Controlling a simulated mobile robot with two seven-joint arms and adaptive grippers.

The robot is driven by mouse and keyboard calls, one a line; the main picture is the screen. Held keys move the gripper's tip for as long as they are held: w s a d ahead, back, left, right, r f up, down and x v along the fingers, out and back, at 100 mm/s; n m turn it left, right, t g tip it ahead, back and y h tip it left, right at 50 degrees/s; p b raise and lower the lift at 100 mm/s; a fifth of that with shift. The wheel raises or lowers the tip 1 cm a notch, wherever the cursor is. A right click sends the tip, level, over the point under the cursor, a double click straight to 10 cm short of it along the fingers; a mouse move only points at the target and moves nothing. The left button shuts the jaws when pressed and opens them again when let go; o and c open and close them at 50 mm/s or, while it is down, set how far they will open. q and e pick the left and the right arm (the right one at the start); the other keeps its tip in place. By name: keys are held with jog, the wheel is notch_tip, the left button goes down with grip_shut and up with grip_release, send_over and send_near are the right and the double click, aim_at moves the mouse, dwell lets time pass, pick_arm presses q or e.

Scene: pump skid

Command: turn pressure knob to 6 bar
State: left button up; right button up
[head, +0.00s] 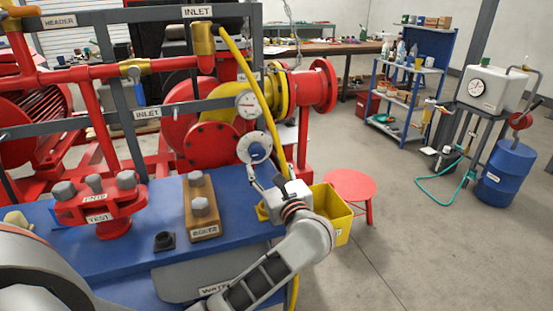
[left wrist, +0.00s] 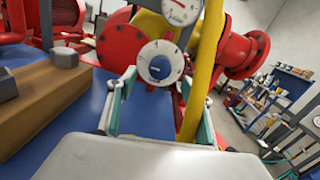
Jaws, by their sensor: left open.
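The pressure knob (head: 255,148) is a blue knob on a round white dial, below a white gauge (head: 248,104) with a needle. In the left wrist view the knob (left wrist: 159,67) shows just beyond my fingertips, with the gauge (left wrist: 181,8) above it. The dial's numbers are too small to read. My left gripper (head: 264,178) is below and in front of the dial. In the left wrist view its two fingers (left wrist: 158,84) stand open on either side of the dial's lower part, with nothing between them. I cannot tell whether they touch it. My right gripper is not in view.
A yellow hose (head: 257,86) runs close to the right of the dial. The blue bench (head: 130,222) below holds a red flange (head: 97,203) and a wooden block with bolts (head: 203,222). A yellow bin (head: 338,232) and red stool (head: 352,187) stand right.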

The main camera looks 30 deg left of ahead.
aim_at(258, 154)
pick_arm(q)
jog(key=x, duration=0.7)
jog(key=shift+w+a+f, duration=0.2)
jog(key=shift+w+f, duration=0.05)
jog(key=shift+w, duration=0.1)
jog(key=c, duration=1.1)
